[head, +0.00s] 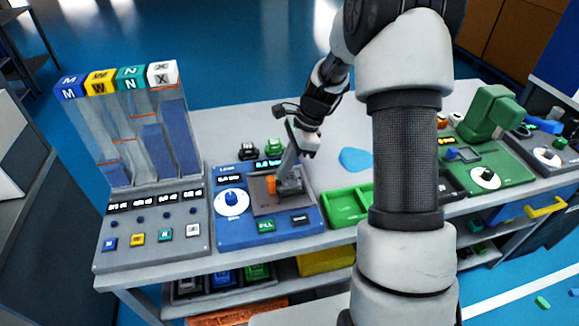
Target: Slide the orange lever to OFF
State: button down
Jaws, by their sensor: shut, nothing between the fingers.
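The orange lever (271,184) stands upright on a grey plate (263,204) set in a blue control panel (234,240). My gripper (285,180) reaches down to this plate from above right and is just right of the lever. The fingers look shut and hold nothing. I cannot tell whether they touch the lever. The gripper covers the right part of the plate, and any ON or OFF marking by the lever is too small to read.
The panel has a white dial (231,203) and a green FILL button (266,226). A grey unit with clear columns (150,140) stands at left. A green tray (346,206) lies right of the panel. My arm hides part of the bench. A green machine (490,112) stands at far right.

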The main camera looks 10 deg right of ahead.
aim_at(268, 180)
jog(key=shift+a+p, duration=0.35)
jog(key=shift+a, duration=1.35)
jog(key=shift+d, duration=0.1)
jog(key=d, duration=0.2)
jog(key=d+r+p, duration=0.1)
jog(key=d, duration=0.1)
jog(key=shift+d, duration=0.2)
jog(key=v, duration=0.9)
jog(key=shift+a, duration=0.1)
